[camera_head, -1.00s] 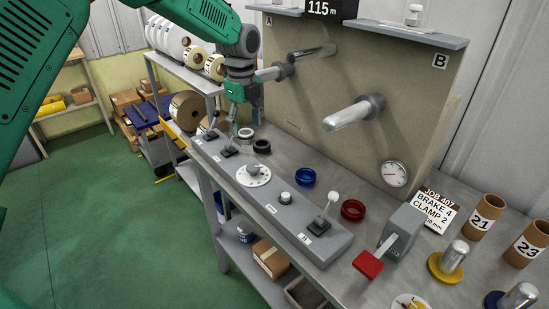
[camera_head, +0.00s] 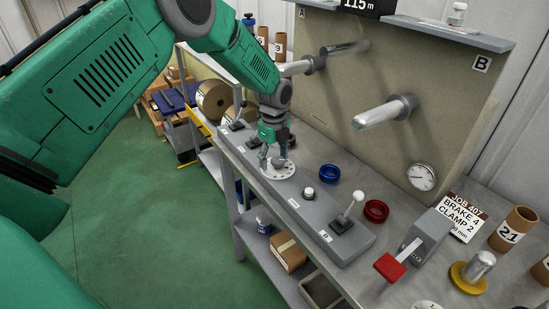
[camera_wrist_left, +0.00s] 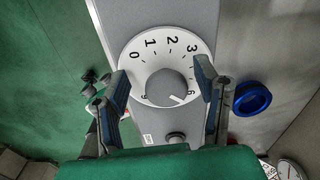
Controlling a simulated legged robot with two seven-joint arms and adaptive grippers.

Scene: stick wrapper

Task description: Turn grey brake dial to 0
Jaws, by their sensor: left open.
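The brake dial is a white numbered disc (camera_head: 270,172) on the grey control panel, with a grey knob (camera_wrist_left: 165,88) in its middle. In the left wrist view the numerals 0, 1, 2 and 3 run along the top of the disc. A white mark on the knob points to the lower right, away from the 0; a finger hides part of the scale on the right. My left gripper (camera_head: 271,157) is over the dial, pointing down. In the left wrist view its open fingers (camera_wrist_left: 161,72) stand on either side of the knob, with gaps visible. My right gripper is out of view.
A blue ring (camera_head: 329,174) and a red ring (camera_head: 376,211) lie behind the panel. A red-handled clamp (camera_head: 392,266) and a job card (camera_head: 464,217) are farther right.

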